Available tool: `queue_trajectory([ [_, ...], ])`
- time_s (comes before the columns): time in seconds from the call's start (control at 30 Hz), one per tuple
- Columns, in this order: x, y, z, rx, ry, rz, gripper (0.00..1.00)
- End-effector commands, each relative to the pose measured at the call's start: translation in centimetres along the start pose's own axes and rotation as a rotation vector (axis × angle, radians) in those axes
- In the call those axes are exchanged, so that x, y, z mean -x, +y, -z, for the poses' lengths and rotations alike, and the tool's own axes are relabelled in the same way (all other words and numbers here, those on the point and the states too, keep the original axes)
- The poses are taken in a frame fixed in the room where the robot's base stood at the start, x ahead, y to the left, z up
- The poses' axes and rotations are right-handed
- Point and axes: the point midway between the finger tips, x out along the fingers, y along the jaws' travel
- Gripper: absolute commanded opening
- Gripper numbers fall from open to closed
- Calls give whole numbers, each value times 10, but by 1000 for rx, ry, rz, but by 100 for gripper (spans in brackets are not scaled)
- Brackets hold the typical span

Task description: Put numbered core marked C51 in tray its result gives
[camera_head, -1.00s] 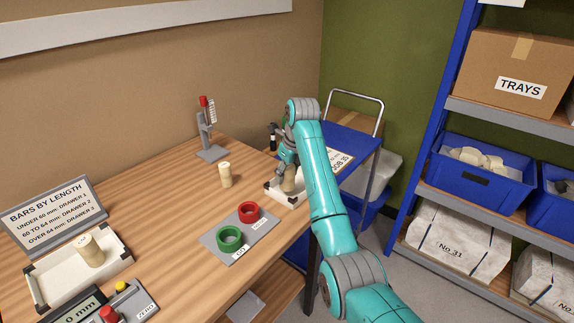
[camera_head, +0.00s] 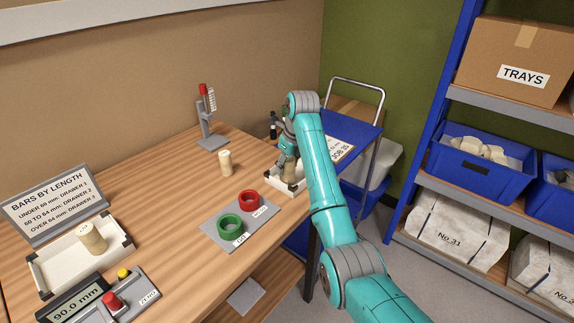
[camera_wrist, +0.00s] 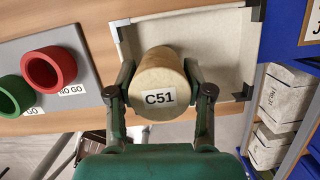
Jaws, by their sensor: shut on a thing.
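My gripper (camera_head: 287,160) is shut on the pale cylindrical core marked C51 (camera_wrist: 158,72), one finger on each side. The label faces the wrist camera, and the core also shows in the head view (camera_head: 289,174). It is at a shallow cream tray with dark corners (camera_wrist: 222,38) at the table's right end. I cannot tell whether it touches the tray floor. Another core stands in the left tray (camera_head: 50,275), and an unheld pale core (camera_head: 226,163) stands mid-table. A grey plate (camera_head: 211,236) carries a green GO ring (camera_head: 230,227) and a red NO GO ring (camera_head: 249,202).
A sign (camera_head: 54,208) lists bars by length against drawers 1 to 3. A gauge display (camera_head: 75,303) reads 90.0 mm beside red and yellow buttons. A grey stand (camera_head: 208,125) is at the back. A blue trolley (camera_head: 355,137) and shelving (camera_head: 490,188) are at right.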

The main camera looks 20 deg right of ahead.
Motion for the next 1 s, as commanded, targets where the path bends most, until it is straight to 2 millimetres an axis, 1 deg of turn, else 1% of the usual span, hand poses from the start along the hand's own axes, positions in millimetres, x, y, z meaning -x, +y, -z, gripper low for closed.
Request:
queue_trajectory([
  [0.37,0,0,0,0,-1,1,0],
  [1.0,-13,0,3,0,-1,1,0],
])
